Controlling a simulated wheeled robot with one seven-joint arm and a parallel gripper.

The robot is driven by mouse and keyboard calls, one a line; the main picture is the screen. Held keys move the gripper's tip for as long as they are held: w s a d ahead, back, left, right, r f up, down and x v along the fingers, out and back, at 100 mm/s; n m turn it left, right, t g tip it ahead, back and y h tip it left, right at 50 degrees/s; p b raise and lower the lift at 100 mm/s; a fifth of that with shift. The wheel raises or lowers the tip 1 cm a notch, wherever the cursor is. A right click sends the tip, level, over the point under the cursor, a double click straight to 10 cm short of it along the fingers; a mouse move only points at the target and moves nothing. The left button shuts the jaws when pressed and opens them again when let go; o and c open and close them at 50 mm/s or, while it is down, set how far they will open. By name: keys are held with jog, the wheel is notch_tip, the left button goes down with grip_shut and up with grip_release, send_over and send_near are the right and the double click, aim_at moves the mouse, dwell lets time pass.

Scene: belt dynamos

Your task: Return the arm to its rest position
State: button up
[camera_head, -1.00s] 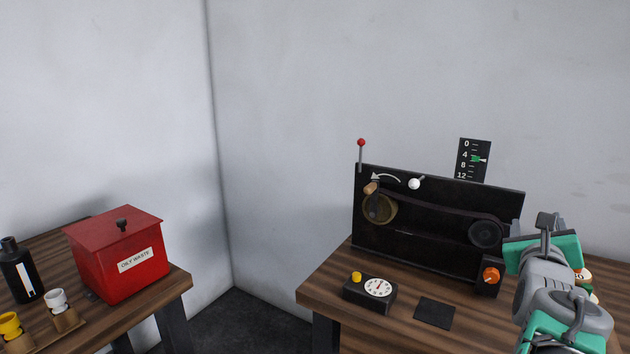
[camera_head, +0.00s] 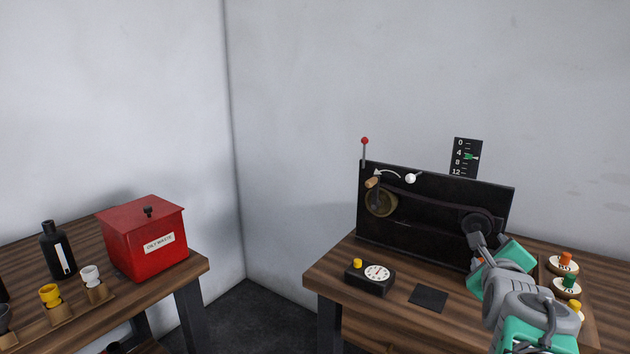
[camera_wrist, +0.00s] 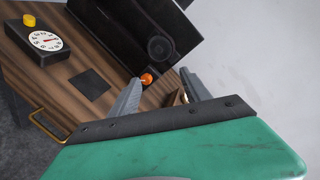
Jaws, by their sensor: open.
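My gripper (camera_head: 480,242) is at the right in the head view, in front of the lower right of the black dynamo board (camera_head: 420,220), with my arm reaching in from the bottom right. In the wrist view its two grey fingers (camera_wrist: 162,92) are apart with nothing held between them. The board carries a crank wheel (camera_head: 381,202), a belt and a pulley (camera_head: 477,222).
A black dial box (camera_head: 370,280) and a dark pad (camera_head: 428,298) lie on the right bench (camera_head: 335,270). Weights with coloured knobs (camera_head: 566,283) stand right of my arm. A red oily waste bin (camera_head: 145,240), a bottle (camera_head: 58,250) and cups (camera_head: 50,295) are on the left bench.

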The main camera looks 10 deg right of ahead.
jog(key=a+f+n+g+y+p, duration=0.1)
jog(key=a+f+n+y, duration=0.15)
jog(key=a+n, duration=0.4)
jog(key=w+a+f+n+g+y+p, duration=0.1)
jog(key=a+f+n+y, duration=0.1)
jog(key=a+f+n, duration=0.35)
jog(key=a+f+n+g+y+p, duration=0.1)
jog(key=a+f+n+g+y, duration=0.15)
jog(key=a+n, duration=0.55)
jog(key=s+a+f+n+g+y+p, duration=0.1)
jog(key=s+a+f+n+g, duration=0.1)
jog(key=s+a+n, duration=0.3)
jog(key=s+a+f+n+g+y+p, duration=0.1)
jog(key=s+a+f+n+g, duration=0.1)
jog(key=a+n, duration=0.5)
jog(key=s+a+f, duration=0.1)
jog(key=s+a, duration=0.1)
jog(key=shift+s+f+n, duration=0.3)
jog(key=shift+s, duration=0.05)
jog(key=shift+c, duration=0.4)
